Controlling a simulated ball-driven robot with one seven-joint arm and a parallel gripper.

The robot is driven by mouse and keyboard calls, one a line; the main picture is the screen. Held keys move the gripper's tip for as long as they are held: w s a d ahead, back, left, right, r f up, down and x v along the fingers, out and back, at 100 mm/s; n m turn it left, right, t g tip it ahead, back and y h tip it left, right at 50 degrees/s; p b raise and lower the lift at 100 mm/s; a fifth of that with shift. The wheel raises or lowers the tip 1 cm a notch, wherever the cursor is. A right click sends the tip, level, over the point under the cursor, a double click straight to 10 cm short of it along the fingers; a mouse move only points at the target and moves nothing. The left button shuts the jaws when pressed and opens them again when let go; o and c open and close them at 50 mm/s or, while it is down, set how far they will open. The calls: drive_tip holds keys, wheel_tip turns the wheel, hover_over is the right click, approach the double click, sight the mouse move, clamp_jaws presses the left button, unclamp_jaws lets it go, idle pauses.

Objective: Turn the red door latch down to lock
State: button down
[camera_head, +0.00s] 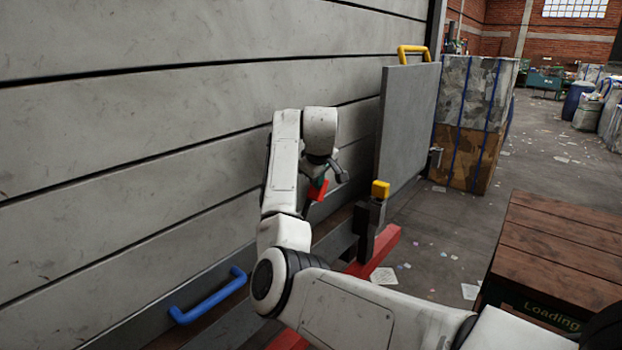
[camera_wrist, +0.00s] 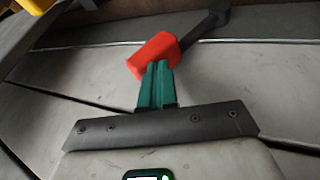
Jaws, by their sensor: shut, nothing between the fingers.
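The red latch (camera_head: 318,191) shows in the head view as a small red piece on the slatted door (camera_head: 180,115), partly hidden by my arm. In the wrist view its red block (camera_wrist: 152,52) sits on a dark grey bar (camera_wrist: 203,30) that runs up to the right. My gripper (camera_wrist: 157,70) has its green fingers pressed together and empty. The fingertips overlap the lower edge of the red block in the wrist view; I cannot tell whether they touch it. In the head view my gripper (camera_head: 312,180) is mostly hidden behind my wrist.
A blue handle (camera_head: 208,296) sticks out at the door's lower left. A grey panel (camera_head: 407,125) with a yellow handle (camera_head: 413,50) stands right of the latch. A yellow-capped post (camera_head: 380,190) is near its foot. A wooden crate (camera_head: 560,235) stands at the right.

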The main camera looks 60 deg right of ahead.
drive_tip(key=s+d+f, duration=0.1)
drive_tip(key=d+f, duration=0.2)
drive_tip(key=s+d+f, duration=0.1)
drive_tip(key=d+f, duration=0.3)
drive_tip(key=d+f+b, duration=0.1)
drive_tip(key=d+f, duration=0.3)
drive_tip(key=shift+s+f, duration=0.25)
drive_tip(key=shift+s, duration=0.15)
drive_tip(key=shift+a+f, duration=0.1)
drive_tip(key=shift+f, duration=0.45)
drive_tip(key=shift+s, duration=0.1)
drive_tip(key=shift+r+p, duration=0.45)
drive_tip(key=shift+r, duration=0.1)
drive_tip(key=s+d+r, duration=0.2)
drive_tip(key=d+r, duration=0.1)
drive_tip(key=r, duration=0.2)
drive_tip(key=s+d+r, duration=0.2)
drive_tip(key=d+r, duration=0.1)
drive_tip(key=r, duration=0.3)
drive_tip(key=shift+s, duration=0.25)
